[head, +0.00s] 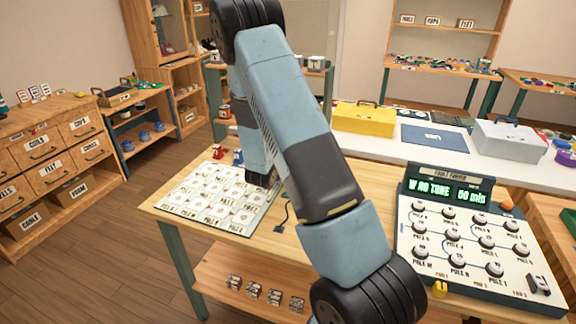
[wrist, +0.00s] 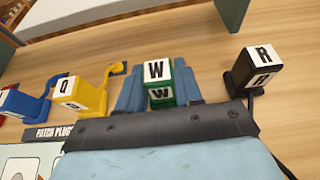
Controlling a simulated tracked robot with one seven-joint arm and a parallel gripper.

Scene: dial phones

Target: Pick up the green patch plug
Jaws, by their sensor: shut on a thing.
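The green patch plug (wrist: 161,97), with a white top marked W, stands between the two blue fingers of my gripper (wrist: 158,84) in the wrist view. The fingers are shut on its sides. Its lower end is hidden by my gripper's body, so I cannot tell whether it still touches the table. In the head view my gripper (head: 262,179) is low over the wooden table, and the green plug is mostly hidden behind my arm.
A yellow plug (wrist: 82,95) marked Q and a blue plug (wrist: 24,103) stand to the left. A black plug (wrist: 250,72) marked R stands close on the right. A card board (head: 207,195) and a dial panel (head: 468,240) flank my arm on the table.

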